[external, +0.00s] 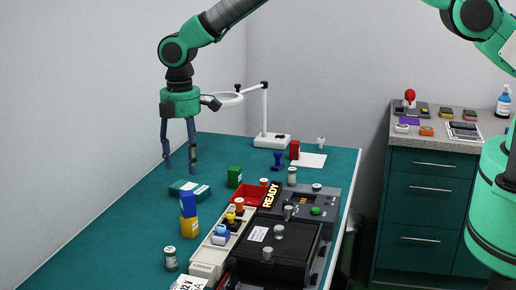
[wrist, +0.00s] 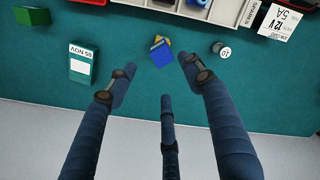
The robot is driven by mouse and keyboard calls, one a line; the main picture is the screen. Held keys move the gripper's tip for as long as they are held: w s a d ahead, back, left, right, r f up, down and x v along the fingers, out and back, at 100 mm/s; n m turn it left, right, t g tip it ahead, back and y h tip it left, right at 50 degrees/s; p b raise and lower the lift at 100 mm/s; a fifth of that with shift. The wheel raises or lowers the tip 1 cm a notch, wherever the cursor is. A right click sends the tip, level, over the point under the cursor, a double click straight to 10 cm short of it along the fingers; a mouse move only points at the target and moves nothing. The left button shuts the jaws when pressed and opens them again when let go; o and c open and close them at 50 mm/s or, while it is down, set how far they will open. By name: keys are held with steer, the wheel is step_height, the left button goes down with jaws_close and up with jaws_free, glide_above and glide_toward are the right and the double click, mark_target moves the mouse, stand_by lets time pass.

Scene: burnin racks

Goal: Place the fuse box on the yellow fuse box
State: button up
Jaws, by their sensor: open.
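A yellow fuse box (external: 189,229) stands upright on the teal bench, with a blue fuse box (external: 188,204) on top of it. In the wrist view the blue box (wrist: 161,55) looks slightly turned against the yellow one (wrist: 155,40), which it mostly hides. My gripper (external: 180,167) hangs above the bench, higher than the stack and clear of it. In the wrist view its fingers (wrist: 158,78) are spread and empty, with the blue box just beyond the fingertips. Nothing touches the stack from the side.
A dark green labelled box (external: 186,187) lies flat behind the stack, and a green box (external: 234,177) stands farther back. A parts tray (external: 205,256), red bin (external: 247,194) and black tester (external: 273,252) are to the right. A small labelled cylinder (external: 171,259) stands in front.

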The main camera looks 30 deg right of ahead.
steer(key=w+d+r+m+t+y, duration=0.1)
steer(key=w+d+r+m, duration=0.2)
steer(key=d+r, duration=1.1)
steer(key=w+d+r+m, duration=0.4)
steer(key=d+r, duration=1)
steer(key=d, duration=0.1)
steer(key=s+d+r+m+t, duration=0.15)
steer(key=s+d+r, duration=0.35)
steer(key=d, duration=0.5)
steer(key=s+d+r+m+t, duration=0.1)
steer(key=s+d+r+m, duration=0.2)
steer(key=d+r, duration=0.45)
steer(key=s+d+f+m+t+h, duration=0.1)
steer(key=s+d+m, duration=0.7)
steer(key=s+d, duration=1.6)
steer(key=shift+s+d+f+t, duration=0.15)
steer(key=shift+s+d+t, duration=0.1)
steer(key=shift+s+t, duration=0.3)
steer(key=shift+w+f, duration=0.1)
steer(key=shift+f, duration=0.05)
